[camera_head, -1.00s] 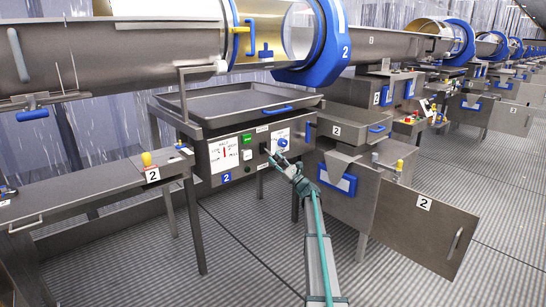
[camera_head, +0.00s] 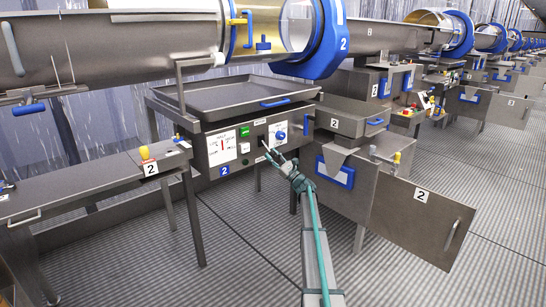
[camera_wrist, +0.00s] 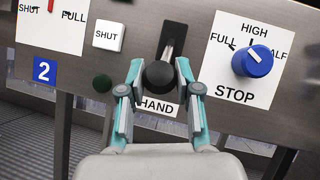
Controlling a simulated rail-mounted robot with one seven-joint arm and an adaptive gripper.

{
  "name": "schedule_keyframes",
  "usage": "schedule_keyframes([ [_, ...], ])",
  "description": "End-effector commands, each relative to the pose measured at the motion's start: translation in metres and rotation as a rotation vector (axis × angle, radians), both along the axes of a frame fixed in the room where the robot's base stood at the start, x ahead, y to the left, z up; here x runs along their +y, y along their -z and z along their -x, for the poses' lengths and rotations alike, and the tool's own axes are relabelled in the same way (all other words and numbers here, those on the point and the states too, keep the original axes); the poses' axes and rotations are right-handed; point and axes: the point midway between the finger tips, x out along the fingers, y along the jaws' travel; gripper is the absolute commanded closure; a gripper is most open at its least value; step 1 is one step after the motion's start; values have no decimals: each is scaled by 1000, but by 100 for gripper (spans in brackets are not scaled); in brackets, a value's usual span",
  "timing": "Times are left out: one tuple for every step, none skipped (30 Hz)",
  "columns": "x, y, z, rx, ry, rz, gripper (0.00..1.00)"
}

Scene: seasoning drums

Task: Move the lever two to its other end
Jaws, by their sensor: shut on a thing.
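The lever (camera_wrist: 160,76) has a black ball knob on a short silver shaft. In the wrist view it sticks out of a dark slot in the number 2 control panel (camera_wrist: 66,98), with the shaft running up from the knob and the knob just above a HAND label (camera_wrist: 158,107). My gripper (camera_wrist: 159,70) has its two fingers on either side of the knob, shut on it. In the head view my gripper (camera_head: 268,154) is at the panel front, and the lever is too small and covered to make out well.
Right of the lever is a blue STOP dial (camera_wrist: 253,61); left is a white SHUT button (camera_wrist: 107,35). A dark round button (camera_wrist: 102,83) sits low left. In the head view a tray (camera_head: 235,97) is above the panel and an open door (camera_head: 420,222) stands right.

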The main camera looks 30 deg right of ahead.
Motion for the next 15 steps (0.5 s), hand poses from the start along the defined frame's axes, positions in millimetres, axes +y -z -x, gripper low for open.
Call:
schedule_keyframes([
  [4,3,-3,7,-3,5,100],
  [4,3,-3,7,-3,5,100],
  [4,3,-3,7,-4,6,64],
  [4,3,-3,6,-4,5,59],
  [4,3,-3,6,-4,5,54],
  [4,2,-3,5,-4,5,47],
  [3,2,-3,5,-4,5,42],
  [3,2,-2,4,-3,4,41],
  [3,1,-2,4,-3,4,41],
  [3,1,-2,3,-2,3,41],
  [2,1,-2,3,-2,3,41],
  [2,1,-2,3,-2,3,41],
  [2,1,-2,2,-3,3,41],
  [2,1,-1,2,-3,3,41],
  [2,0,-1,2,-2,2,41],
])
